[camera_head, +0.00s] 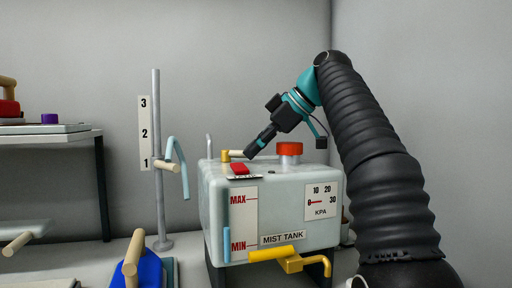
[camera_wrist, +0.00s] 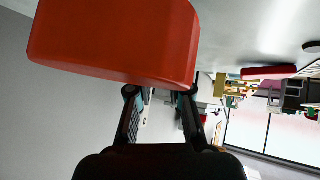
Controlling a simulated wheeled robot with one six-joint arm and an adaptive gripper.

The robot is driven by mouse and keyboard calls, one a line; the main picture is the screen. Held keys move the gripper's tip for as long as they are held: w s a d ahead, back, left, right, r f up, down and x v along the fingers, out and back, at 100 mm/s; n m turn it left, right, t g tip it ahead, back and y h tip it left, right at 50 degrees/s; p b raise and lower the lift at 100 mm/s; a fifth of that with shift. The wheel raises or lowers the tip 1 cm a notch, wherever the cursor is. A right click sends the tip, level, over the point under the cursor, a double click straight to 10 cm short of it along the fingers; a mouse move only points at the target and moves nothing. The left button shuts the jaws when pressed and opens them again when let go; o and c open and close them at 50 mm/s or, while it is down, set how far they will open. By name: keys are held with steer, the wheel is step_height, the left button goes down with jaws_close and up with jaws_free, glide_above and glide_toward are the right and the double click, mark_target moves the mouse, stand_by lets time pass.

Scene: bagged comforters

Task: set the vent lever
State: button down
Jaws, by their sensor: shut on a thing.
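The mist tank (camera_head: 270,215) is a pale box with a MAX/MIN strip and a KPA dial whose red needle lies near 0. On its top left is a brass fitting (camera_head: 225,156) with a short pale lever (camera_head: 237,153) pointing right, which I take for the vent lever. My gripper (camera_head: 249,153) comes down from the upper right, its tip at the lever's right end. In the wrist view the fingers (camera_wrist: 160,95) are slightly apart; what they hold is hidden. A red cap (camera_head: 289,149) stands just right of the gripper; a large red block fills the top of the wrist view.
A red-topped piece (camera_head: 240,169) lies on the tank's front top edge. A yellow valve handle (camera_head: 270,254) sticks out low in front. To the left stand a pole (camera_head: 157,200) with a 1-2-3 scale and a pale blue hooked tube (camera_head: 177,150). A shelf (camera_head: 50,137) is farther left.

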steer(key=c, duration=1.1)
jaws_free()
steer(key=shift+s, duration=0.15)
